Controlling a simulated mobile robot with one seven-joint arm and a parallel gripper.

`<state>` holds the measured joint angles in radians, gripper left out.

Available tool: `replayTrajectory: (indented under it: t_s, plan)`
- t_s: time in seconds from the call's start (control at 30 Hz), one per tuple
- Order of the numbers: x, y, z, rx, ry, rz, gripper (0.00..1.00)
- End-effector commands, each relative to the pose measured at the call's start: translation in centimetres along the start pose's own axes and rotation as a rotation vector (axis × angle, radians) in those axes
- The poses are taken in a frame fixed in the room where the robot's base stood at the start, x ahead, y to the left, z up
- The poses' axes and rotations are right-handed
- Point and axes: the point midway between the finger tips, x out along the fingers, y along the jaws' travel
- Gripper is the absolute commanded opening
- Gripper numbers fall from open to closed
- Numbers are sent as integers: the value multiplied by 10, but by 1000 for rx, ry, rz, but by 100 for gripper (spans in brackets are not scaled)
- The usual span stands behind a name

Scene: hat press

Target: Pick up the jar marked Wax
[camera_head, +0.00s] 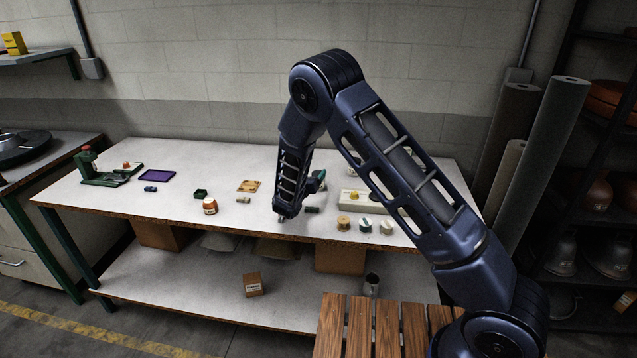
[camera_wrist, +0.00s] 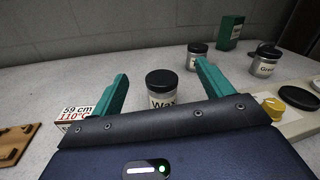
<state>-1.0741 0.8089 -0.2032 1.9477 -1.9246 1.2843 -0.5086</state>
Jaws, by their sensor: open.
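The jar marked Wax (camera_wrist: 162,88) is pale with a dark lid and stands upright on the table. In the wrist view it shows between and beyond the two teal fingers of my gripper (camera_wrist: 163,71). The fingers are open and spread to either side of it, with nothing held. The jar's lower part is hidden behind the gripper body. In the head view my arm reaches over the table, one teal finger shows, and I cannot make out the Wax jar behind the arm.
Beyond the Wax jar are another dark-lidded jar (camera_wrist: 196,58), a green box (camera_wrist: 231,31) and a jar marked "Gre" (camera_wrist: 265,62). An orange jar (camera_head: 210,206) stands near the table's front edge.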

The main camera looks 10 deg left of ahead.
Motion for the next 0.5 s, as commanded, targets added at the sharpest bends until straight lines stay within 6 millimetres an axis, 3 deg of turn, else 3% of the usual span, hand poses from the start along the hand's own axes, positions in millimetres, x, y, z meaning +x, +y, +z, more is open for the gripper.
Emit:
replayTrajectory:
  t_s: [0.3, 0.5]
  plan:
    - [2, 9, -49, 0, 1, -2, 79]
    - [23, 8, -46, 2, 0, -1, 79]
